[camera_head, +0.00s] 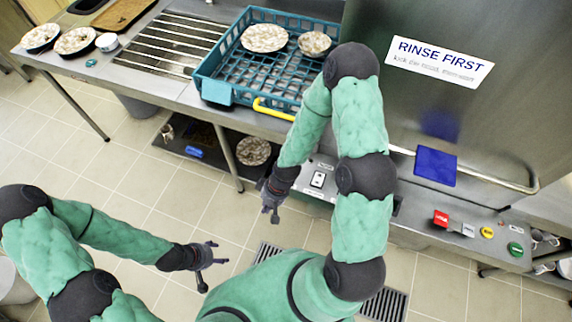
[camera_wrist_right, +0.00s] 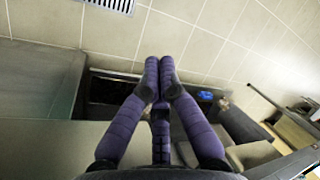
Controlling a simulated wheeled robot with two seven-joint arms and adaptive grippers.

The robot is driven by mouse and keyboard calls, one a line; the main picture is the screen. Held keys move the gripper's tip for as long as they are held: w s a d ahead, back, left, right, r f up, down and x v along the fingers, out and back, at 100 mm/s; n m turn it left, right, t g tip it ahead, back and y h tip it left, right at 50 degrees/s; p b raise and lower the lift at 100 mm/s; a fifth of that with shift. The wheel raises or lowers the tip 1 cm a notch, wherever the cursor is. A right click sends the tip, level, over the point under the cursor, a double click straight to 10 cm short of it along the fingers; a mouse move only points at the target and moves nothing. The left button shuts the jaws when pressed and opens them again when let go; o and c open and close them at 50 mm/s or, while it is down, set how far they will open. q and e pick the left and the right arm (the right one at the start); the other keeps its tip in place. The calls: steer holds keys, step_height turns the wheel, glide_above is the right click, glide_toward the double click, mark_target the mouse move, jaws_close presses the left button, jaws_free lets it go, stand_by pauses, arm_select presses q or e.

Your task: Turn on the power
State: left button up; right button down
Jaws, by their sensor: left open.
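A white rocker switch in a dark frame (camera_head: 317,180) sits on the grey front panel under the steel machine, in the head view. My right gripper (camera_head: 271,211) hangs left of and a little below this switch, apart from it. In the right wrist view its two fingers (camera_wrist_right: 159,68) meet at the tips with nothing between them. Further right on the panel are a red switch (camera_head: 441,217), a yellow button (camera_head: 487,232) and a green button (camera_head: 515,249); their labels are too small to read. My left gripper (camera_head: 211,268) is open and empty above the floor.
A teal rack (camera_head: 213,63) with plates stands on the steel counter, a yellow handle (camera_head: 272,110) at its front edge. A blue square (camera_head: 435,167) is on the machine front beside a long bar handle (camera_head: 500,184). The tiled floor at left is mostly clear.

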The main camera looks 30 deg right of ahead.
steer(key=w+d+r+n+p, duration=0.1)
steer(key=w+d+r, duration=0.1)
steer(key=r, duration=0.1)
steer(key=w+d+r+n, duration=0.1)
steer(key=d+r, duration=0.1)
steer(key=r, duration=0.2)
steer(key=w+d+r+n+h+p, duration=0.1)
steer(key=w+d+r+n, duration=0.1)
steer(key=r, duration=0.2)
steer(key=shift+w+d+p, duration=0.15)
steer(key=shift+w+p, duration=0.2)
steer(key=w+d+r+n+g+h+p, duration=0.1)
steer(key=d+r+n+h+p, duration=0.15)
steer(key=d+r, duration=0.7)
steer(key=shift+n+y, duration=0.25)
steer(key=shift+n, duration=0.1)
steer(key=a+f+b, duration=0.1)
steer(key=f, duration=0.3)
steer(key=a+f+b, duration=0.1)
steer(key=f, duration=0.3)
steer(key=s+a+f+b, duration=0.1)
steer(key=f+b, duration=0.1)
steer(key=f, duration=0.2)
steer(key=shift+f, duration=0.2)
steer(key=shift+f, duration=0.1)
